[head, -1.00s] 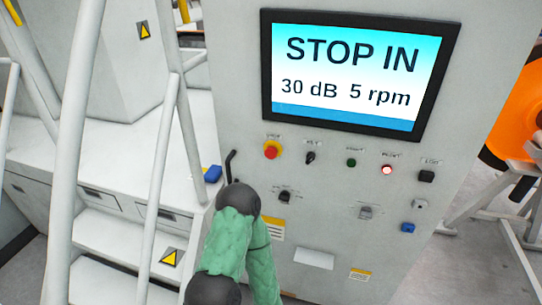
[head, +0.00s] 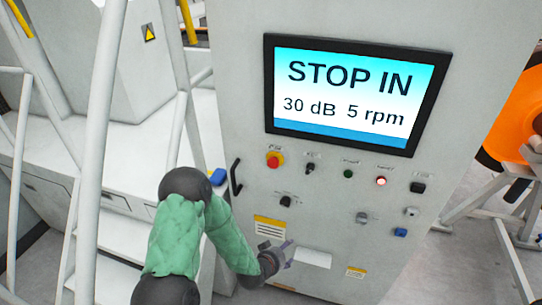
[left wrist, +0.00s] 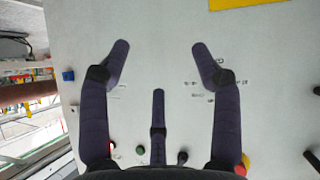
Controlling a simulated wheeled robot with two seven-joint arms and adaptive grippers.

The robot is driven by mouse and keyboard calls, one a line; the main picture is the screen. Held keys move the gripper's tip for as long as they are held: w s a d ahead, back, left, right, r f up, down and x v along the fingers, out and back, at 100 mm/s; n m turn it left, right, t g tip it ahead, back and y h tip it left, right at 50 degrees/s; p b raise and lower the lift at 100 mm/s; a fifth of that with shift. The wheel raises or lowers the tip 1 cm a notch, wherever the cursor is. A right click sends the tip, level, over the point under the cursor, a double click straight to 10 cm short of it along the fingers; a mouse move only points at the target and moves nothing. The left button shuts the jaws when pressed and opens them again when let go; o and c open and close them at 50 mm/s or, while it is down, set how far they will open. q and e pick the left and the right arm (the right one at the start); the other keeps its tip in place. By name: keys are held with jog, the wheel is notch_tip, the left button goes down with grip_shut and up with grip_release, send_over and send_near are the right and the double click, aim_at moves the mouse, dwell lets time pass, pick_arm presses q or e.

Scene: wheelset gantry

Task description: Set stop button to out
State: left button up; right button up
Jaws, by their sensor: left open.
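The stop button (head: 274,160) is a red mushroom head on a yellow ring, at the upper left of the grey cabinet's control row. The screen (head: 345,92) above reads STOP IN, 30 dB, 5 rpm. My left gripper (head: 284,252) is in front of the cabinet's lower part, below the button and apart from it. The left wrist view shows this gripper (left wrist: 160,62) with its fingers spread and nothing between them. There the red and yellow button (left wrist: 242,165) is at the bottom edge, partly hidden by the gripper. My right gripper is not in view.
A selector (head: 310,167), a green button (head: 348,173), a lit red button (head: 381,180) and a black knob (head: 417,187) continue the row. A black handle (head: 236,178) stands out at the cabinet's left edge. White stairs and rails (head: 108,120) are further left.

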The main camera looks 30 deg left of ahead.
pick_arm(q)
jog(key=w+a+r+t+y+p, duration=0.25)
jog(key=a+r, duration=0.35)
jog(key=r, duration=0.5)
jog(key=t+y+p, duration=0.2)
jog(key=t+p, duration=0.1)
jog(key=t, duration=0.1)
send_near(272, 164)
jog(key=shift+h, duration=0.25)
jog(key=w, duration=0.3)
jog(key=w+a, duration=0.1)
jog(key=w, duration=0.1)
jog(key=w+a+p, duration=0.1)
jog(key=w, duration=0.2)
jog(key=shift+w+f, duration=0.1)
jog(key=shift+w, duration=0.2)
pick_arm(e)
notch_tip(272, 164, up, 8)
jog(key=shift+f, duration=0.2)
pick_arm(q)
jog(key=shift+c, duration=0.3)
